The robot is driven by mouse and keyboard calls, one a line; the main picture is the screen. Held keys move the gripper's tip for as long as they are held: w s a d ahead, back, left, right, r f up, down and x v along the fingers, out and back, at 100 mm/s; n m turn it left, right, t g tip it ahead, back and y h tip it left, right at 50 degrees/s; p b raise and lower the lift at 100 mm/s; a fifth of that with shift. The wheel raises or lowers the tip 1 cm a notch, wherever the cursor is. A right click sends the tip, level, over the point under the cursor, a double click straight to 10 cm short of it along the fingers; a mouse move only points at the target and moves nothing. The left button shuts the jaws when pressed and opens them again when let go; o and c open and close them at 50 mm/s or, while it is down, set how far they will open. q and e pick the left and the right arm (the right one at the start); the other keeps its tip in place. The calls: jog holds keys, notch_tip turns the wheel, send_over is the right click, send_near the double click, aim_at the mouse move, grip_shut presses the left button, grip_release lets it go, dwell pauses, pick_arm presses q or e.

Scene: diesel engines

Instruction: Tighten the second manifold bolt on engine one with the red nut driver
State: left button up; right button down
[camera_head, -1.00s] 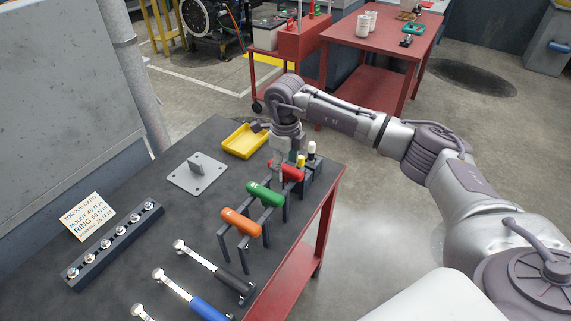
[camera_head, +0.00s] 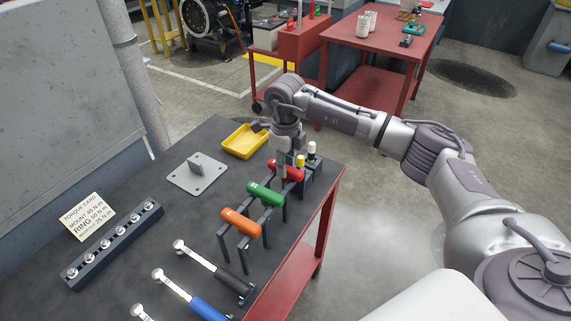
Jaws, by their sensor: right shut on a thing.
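The red nut driver (camera_head: 292,173) lies in a dark rack on the near bench, in line behind the green-handled and orange-handled drivers. My right gripper (camera_head: 285,167) points down onto its red handle and is shut on it. The driver still sits at the rack; its lower part is hidden. My left gripper is not in view. An engine (camera_head: 210,20) stands partly in view at the top, on the far floor; its manifold bolts cannot be made out.
A yellow tray (camera_head: 245,141), a grey plate (camera_head: 198,174), a socket rail (camera_head: 113,246) and wrenches (camera_head: 207,266) share the bench. A red table (camera_head: 385,40) stands behind.

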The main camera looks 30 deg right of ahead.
notch_tip(320, 180, up, 16)
jog(key=p, duration=0.9)
dwell(0.4)
